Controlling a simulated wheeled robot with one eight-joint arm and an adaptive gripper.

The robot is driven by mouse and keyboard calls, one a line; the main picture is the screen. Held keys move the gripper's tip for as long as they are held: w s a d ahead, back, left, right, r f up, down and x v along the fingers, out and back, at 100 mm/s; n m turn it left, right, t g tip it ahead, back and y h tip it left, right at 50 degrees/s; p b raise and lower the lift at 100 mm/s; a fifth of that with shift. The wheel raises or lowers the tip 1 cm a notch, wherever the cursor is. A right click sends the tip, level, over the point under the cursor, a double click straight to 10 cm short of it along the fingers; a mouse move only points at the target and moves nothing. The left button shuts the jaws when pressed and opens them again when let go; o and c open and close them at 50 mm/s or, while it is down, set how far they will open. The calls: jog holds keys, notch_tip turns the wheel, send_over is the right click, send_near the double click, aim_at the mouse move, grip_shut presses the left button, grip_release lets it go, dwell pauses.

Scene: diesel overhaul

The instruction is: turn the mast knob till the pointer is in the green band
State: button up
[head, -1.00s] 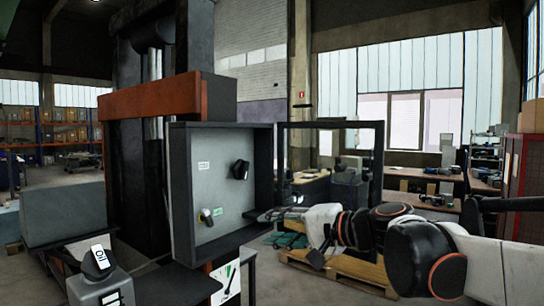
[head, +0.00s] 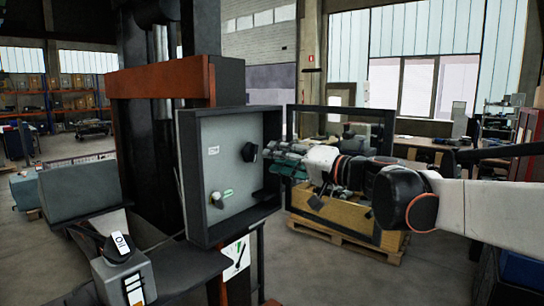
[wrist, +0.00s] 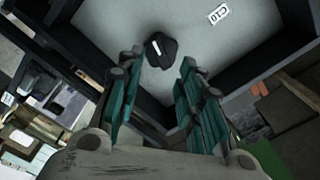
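A black knob with a white mark (head: 249,152) sits on the grey panel of an open-fronted dark box (head: 187,190) on the mast. The knob also shows in the wrist view (wrist: 161,52), just beyond my fingertips. My gripper (head: 276,157) is at the box's right edge, level with the black knob. In the wrist view its two teal-padded fingers are apart and empty, on either side of the knob. A white dial card (head: 236,258) with a dark pointer and some green hangs below the box; the pointer's exact reading is too small to tell.
The box's raised walls surround the panel. A grey unit with an "Oil" label (head: 122,245) stands at front left. A dark frame (head: 388,130) and a wooden pallet (head: 350,240) are behind my arm.

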aim_at(256, 154)
jog(key=shift+w+a+n, duration=0.3)
jog(key=shift+a+n, duration=0.1)
jog(key=shift+n, duration=0.9)
jog(key=shift+w+a+n, duration=0.3)
jog(key=shift+a+n, duration=0.15)
jog(key=shift+n, duration=0.85)
jog(key=shift+w+a+n, duration=0.3)
jog(key=shift+a+n, duration=0.1)
jog(key=shift+n, duration=0.9)
jog(key=shift+w+a+b, duration=0.1)
jog(key=shift+b, duration=0.2)
jog(key=shift+x, duration=1.4)
grip_shut()
